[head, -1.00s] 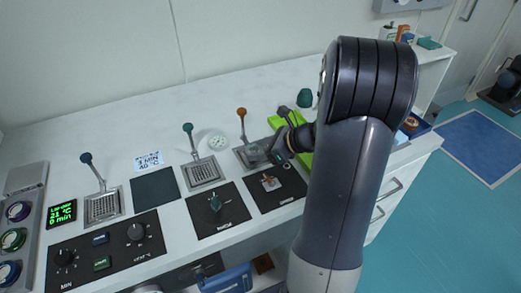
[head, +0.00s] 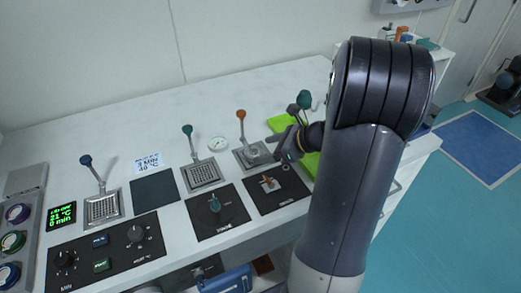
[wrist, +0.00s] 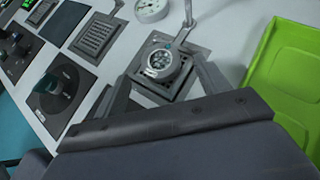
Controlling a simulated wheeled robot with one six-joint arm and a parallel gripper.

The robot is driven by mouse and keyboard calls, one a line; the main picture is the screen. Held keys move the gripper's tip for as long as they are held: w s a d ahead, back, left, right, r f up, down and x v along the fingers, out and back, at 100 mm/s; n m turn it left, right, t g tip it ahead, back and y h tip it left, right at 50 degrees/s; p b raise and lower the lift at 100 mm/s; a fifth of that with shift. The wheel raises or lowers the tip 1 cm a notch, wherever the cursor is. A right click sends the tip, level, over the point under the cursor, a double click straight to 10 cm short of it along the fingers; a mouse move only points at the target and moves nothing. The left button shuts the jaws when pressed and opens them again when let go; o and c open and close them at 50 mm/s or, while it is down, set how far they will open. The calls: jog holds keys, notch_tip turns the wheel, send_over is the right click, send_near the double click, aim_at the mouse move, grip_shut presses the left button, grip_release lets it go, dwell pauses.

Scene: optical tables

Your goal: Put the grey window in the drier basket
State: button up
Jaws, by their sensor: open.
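A small round grey piece with a dial-like ring, which I take for the grey window (wrist: 159,62), sits in the square metal basket with the orange-knobbed lever (head: 241,128). This basket (head: 264,158) is at the right of a row of three. The others have a green-knobbed lever (head: 188,145) and a blue-knobbed lever (head: 93,170); I cannot tell which is the drier basket. My gripper (wrist: 164,72) is open, its fingers spread to either side of the round piece in the wrist view. I cannot tell their height above it. In the head view my gripper (head: 284,152) is right of that basket.
A bright green tray (wrist: 285,75) lies to the right. A white round gauge (head: 218,143) lies between the green and orange levers. Black panels with knobs (head: 215,205) line the front edge. The back of the white worktop (head: 120,120) is clear.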

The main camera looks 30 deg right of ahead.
jog(key=v, duration=0.8)
jog(key=shift+s+d+r, duration=0.2)
jog(key=shift+d+r, duration=0.05)
